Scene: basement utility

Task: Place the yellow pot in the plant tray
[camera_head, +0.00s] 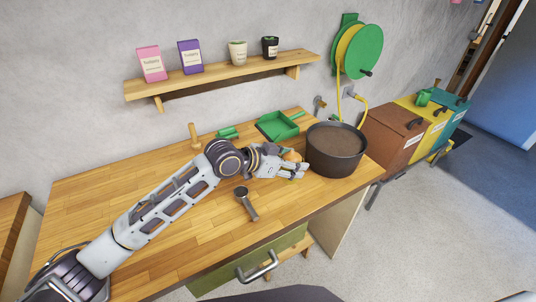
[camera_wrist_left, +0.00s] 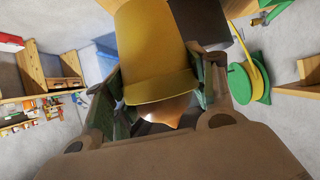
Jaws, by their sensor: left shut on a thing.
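The yellow pot (camera_wrist_left: 150,45) fills the upper middle of the left wrist view, its wide rim towards the palm. A rounded orange thing (camera_wrist_left: 165,110) shows at the rim. My left gripper (camera_wrist_left: 160,90) is shut on the pot, with a finger at each side. In the head view my left gripper (camera_head: 290,168) is just left of a dark soil-filled pot (camera_head: 336,162). Only a small orange patch (camera_head: 291,156) shows at its fingers; the rest of the held pot is hidden. A green tray (camera_head: 296,131), likely the plant tray, lies behind the gripper. My right gripper is out of view.
A green-handled tool (camera_head: 228,132) and a wooden peg (camera_head: 194,136) lie or stand near the wall. A dark-headed tool (camera_head: 246,203) lies in front of my arm. A wall shelf (camera_head: 225,76) hangs above. The left part of the wooden bench (camera_head: 110,190) is clear.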

